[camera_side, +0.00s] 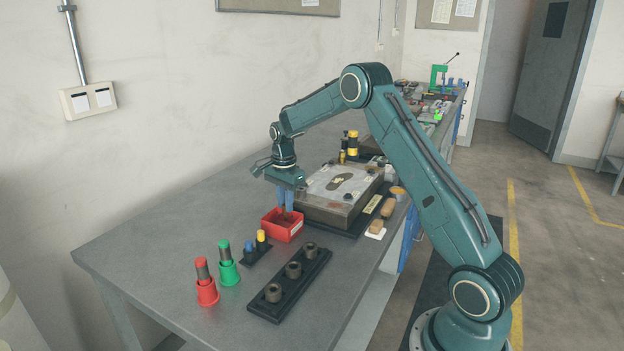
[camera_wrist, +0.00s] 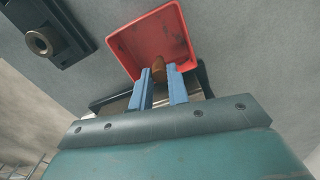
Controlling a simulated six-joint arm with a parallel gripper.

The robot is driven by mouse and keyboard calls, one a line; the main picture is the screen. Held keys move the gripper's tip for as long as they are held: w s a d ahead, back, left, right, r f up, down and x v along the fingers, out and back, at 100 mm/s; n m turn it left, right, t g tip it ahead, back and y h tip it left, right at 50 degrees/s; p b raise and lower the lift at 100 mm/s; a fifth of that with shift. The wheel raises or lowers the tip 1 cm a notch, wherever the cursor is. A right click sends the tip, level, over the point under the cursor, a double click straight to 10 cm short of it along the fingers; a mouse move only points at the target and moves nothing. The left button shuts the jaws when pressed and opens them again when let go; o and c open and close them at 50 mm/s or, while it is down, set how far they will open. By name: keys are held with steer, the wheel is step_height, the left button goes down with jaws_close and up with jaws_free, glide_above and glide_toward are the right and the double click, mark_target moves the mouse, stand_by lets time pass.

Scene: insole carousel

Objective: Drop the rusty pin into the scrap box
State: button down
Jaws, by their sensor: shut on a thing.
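The scrap box is a small red open box (camera_side: 273,230) on the bench, in front of the machine block in the side view. It also shows in the wrist view (camera_wrist: 125,46), with dark marks on its inside. My gripper (camera_side: 285,208) points down over the box with its blue fingers at the opening. In the wrist view, my gripper (camera_wrist: 160,80) is shut on the rusty pin (camera_wrist: 158,70), a brown rounded piece between the fingertips. The pin appears over the box's opening near one wall. Its lower end and its height above the floor are hard to tell.
A black rack (camera_side: 291,284) with three dark bushings stands front right of the box. Red (camera_side: 207,285) and green (camera_side: 228,264) cups holding pins stand front left. A small holder with blue and yellow-topped pins (camera_side: 262,240) sits close by. A metal block (camera_side: 341,192) lies behind.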

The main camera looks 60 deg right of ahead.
steer(key=c, duration=1.3)
jaws_free()
step_height(320, 180, up, 14)
steer(key=shift+f, duration=0.1)
